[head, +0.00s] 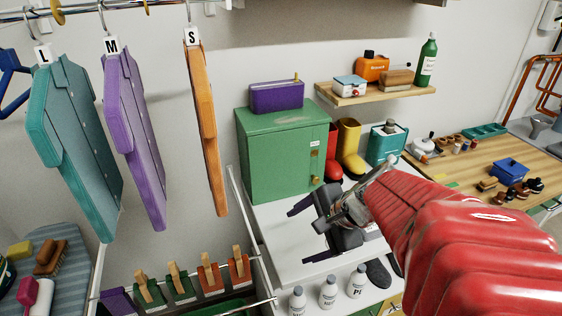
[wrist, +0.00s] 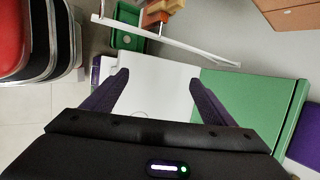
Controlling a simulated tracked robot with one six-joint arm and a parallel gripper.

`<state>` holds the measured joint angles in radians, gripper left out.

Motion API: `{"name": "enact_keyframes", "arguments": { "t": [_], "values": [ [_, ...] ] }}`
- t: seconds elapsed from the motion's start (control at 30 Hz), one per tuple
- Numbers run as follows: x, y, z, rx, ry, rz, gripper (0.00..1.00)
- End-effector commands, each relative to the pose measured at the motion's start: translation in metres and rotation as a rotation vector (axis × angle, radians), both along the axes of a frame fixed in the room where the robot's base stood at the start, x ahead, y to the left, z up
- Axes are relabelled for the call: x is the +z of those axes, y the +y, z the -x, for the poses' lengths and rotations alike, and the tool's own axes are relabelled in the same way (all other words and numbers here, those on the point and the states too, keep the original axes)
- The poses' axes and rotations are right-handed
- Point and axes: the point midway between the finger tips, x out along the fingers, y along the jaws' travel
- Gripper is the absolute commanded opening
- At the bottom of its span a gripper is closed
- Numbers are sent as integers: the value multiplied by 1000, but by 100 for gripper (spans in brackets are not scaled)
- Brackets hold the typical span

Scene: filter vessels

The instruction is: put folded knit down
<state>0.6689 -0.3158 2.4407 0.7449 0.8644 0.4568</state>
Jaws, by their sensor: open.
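My gripper (head: 298,236) is open over the white worktop (head: 272,232), its two dark purple fingers spread apart. In the wrist view my gripper (wrist: 159,77) has only the bare white worktop (wrist: 160,100) between its fingers; nothing is held. I cannot make out a folded knit for certain in either view. A dark grey flat item (head: 378,272) lies on the worktop to the right of the gripper, partly hidden by my arm; I cannot tell what it is.
A green cabinet (head: 275,160) with a purple box (head: 277,97) on top stands behind the gripper. Red boots (head: 332,160) and yellow boots (head: 348,150) stand beside it. Several white bottles (head: 327,291) line the worktop's front. Garments (head: 135,135) hang at left.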

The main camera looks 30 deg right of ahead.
Motion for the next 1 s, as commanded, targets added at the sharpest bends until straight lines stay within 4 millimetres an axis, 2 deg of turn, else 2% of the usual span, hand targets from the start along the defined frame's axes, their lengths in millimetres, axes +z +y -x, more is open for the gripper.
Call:
{"name": "enact_keyframes", "arguments": {
  "t": [0.03,0.2,0.37,0.6,0.7,0.83,1.0],
  "values": [
    [-4,-15,-2,-91,3,-56,79],
    [-13,-63,-9,-394,-6,-250,79],
    [-23,-115,-7,-683,-29,-433,79],
    [-40,-198,14,-1101,-94,-705,79],
    [-46,-224,25,-1226,-123,-790,79],
    [-51,-243,34,-1315,-146,-850,79],
    [-51,-246,36,-1333,-152,-862,79]
  ]
}}
